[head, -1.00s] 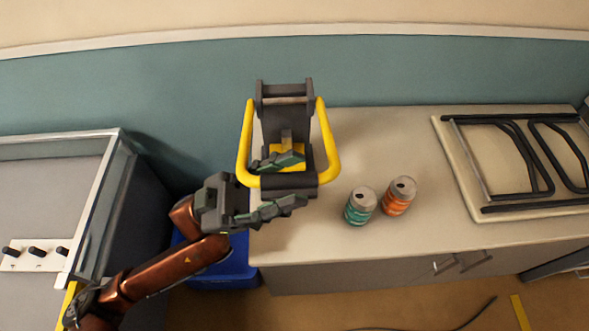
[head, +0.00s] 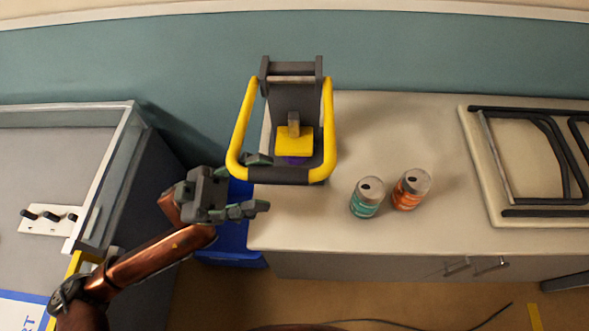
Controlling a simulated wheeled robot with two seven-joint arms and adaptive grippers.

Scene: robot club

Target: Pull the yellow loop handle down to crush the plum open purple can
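The can crusher's yellow loop handle (head: 330,120) hangs low, its dark grip bar (head: 290,176) in front of the crusher body (head: 292,98). A yellow press block (head: 294,141) sits inside the loop. A small purple part of the can (head: 297,160) shows below the block; the rest is hidden, so I cannot tell how flat it is. My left gripper (head: 269,184) is open and empty at the loop's lower left corner. One finger shows just behind the bar's left end, the other in front of it; contact is unclear. My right gripper is not in view.
A teal can (head: 367,199) and an orange can (head: 411,191) stand on the counter (head: 330,235) right of the crusher. A folded black frame lies on a pale board (head: 482,155) at right. A blue bin (head: 232,245) is below my gripper. A grey-walled table (head: 100,180) is at left.

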